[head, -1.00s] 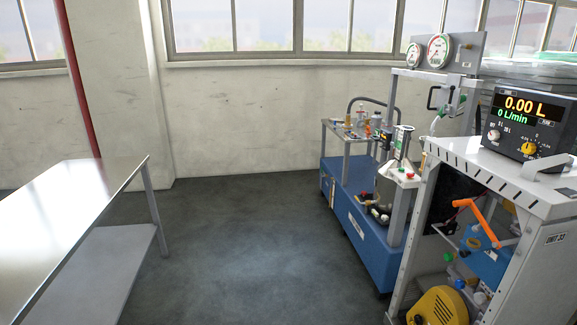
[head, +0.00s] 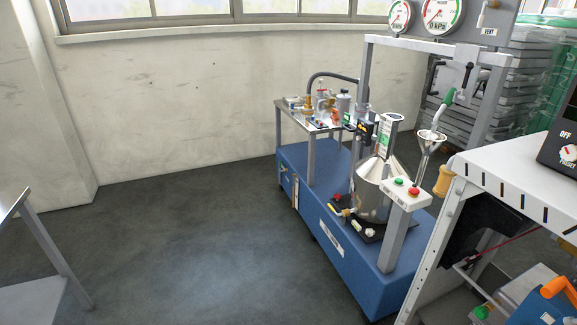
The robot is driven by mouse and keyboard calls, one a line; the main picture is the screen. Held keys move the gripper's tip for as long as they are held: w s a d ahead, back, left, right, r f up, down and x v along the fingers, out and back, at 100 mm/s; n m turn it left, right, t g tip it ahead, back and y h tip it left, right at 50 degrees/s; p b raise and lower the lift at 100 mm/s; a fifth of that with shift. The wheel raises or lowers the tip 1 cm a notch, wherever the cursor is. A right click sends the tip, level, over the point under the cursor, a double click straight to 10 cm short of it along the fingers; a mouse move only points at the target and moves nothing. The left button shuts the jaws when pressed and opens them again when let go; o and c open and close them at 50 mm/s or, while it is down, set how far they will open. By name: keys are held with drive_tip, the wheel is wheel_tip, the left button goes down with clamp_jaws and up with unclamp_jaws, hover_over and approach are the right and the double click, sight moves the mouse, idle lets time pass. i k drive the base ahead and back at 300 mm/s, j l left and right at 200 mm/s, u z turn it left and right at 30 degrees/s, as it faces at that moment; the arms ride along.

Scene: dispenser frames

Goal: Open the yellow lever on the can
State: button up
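A silver metal can (head: 371,203) with a cone-shaped top stands on a dark plate on the blue cart, right of the middle of the head view. A small yellow part (head: 347,212) shows low at the can's left side; it is too small to tell for sure that it is the lever or how it is set. A post with a white button box partly hides the can's right side. My gripper is not in view.
The blue cart (head: 330,238) carries a shelf of small fittings (head: 318,110) at its back. A white bench (head: 520,175) stands close at the right, with a tan handle (head: 444,181) at its corner. A metal table (head: 35,250) is at the left. The floor between is clear.

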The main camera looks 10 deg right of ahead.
sight(329, 204)
drive_tip(key=i+j+z, duration=0.2)
drive_tip(key=i+z, duration=0.15)
drive_tip(key=i, duration=0.15)
drive_tip(key=i+j+z, duration=0.3)
drive_tip(key=i, duration=0.2)
